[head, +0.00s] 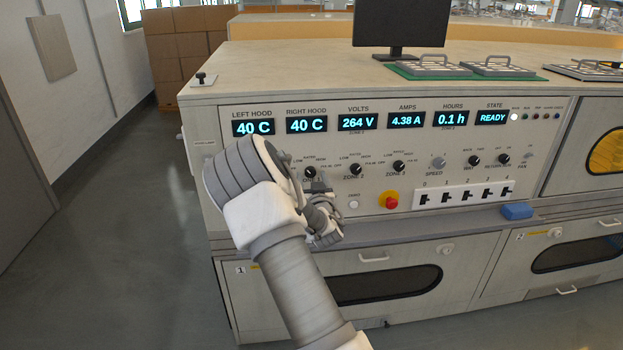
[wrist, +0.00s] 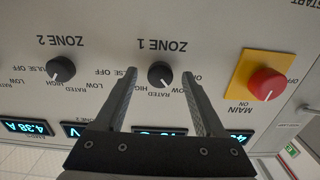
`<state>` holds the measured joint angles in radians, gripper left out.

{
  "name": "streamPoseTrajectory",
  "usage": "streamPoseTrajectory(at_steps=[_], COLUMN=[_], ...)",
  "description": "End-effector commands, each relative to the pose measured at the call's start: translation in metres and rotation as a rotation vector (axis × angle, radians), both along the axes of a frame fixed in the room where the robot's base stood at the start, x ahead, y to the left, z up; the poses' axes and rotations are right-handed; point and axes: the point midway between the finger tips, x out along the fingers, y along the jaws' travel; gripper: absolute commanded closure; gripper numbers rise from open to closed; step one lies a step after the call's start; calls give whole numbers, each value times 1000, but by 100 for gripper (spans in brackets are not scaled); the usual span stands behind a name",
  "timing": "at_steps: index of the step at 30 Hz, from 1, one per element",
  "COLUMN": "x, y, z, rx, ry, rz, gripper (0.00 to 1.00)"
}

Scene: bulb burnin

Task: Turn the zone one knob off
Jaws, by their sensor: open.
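The zone one knob (wrist: 160,73) is a round black knob on the pale panel, with its labels upside down in the wrist view. It also shows in the head view (head: 310,172), close beside my wrist. My gripper (wrist: 160,76) is open and empty, with one finger on each side of the knob in the wrist view. I cannot tell whether the fingertips reach around the knob or stop short of it. The knob's exact setting is too small to read surely. In the head view my gripper (head: 323,188) is partly hidden by my own arm.
The zone two knob (wrist: 61,69) is beside zone one. A red main knob on a yellow plate (wrist: 266,84) is on the other side in the wrist view. Grey floor (head: 130,240) is clear at left.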

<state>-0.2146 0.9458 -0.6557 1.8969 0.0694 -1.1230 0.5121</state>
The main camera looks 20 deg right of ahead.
Motion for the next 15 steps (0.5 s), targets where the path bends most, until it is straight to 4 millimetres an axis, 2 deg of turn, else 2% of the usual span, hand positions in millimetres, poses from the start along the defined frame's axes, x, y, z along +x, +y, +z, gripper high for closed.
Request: streamPoseTrajectory(at_steps=[12, 15], x=[7, 6], y=[-2, -2], z=[0, 0], rx=[0, 0], ry=[-1, -1], rz=[0, 0], gripper=[29, 46])
